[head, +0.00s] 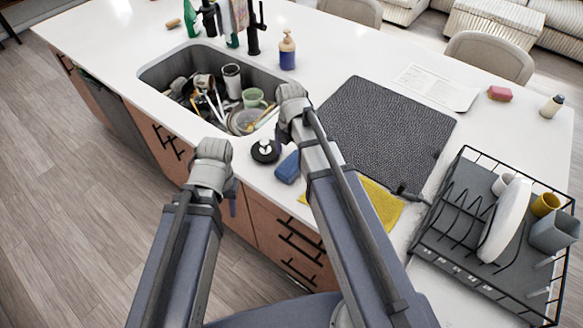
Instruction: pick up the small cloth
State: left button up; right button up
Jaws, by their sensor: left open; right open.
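The small yellow cloth (384,208) lies flat on the white counter near its front edge, between the dark mat and my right arm. My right forearm covers its left part. My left gripper (233,198) is low in front of the counter's front edge, left of the cloth and apart from it; it is open, and its fingers are mostly hidden by the wrist. My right gripper (284,128) is over the counter by the sink's right corner, beyond the cloth and apart from it; it is open, mostly hidden by its own arm.
A sink (165,72) full of dishes is at the left. A blue sponge (288,168) and a black stopper (265,152) lie near the front edge. A dark mat (385,125) is behind the cloth; a black dish rack (462,262) with dishes stands right. A soap bottle (287,52) stands behind the sink.

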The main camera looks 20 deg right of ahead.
aim_at(292, 163)
jog(key=shift+w+d+f+b, duration=0.1)
jog(key=shift+f+b, duration=1.2)
jog(key=shift+f, duration=0.05)
jog(key=shift+w+d+f+b, duration=0.1)
jog(key=shift+f+b, duration=1.2)
jog(key=shift+r, duration=0.1)
jog(key=shift+c, duration=0.4)
jog(key=c, duration=1.2)
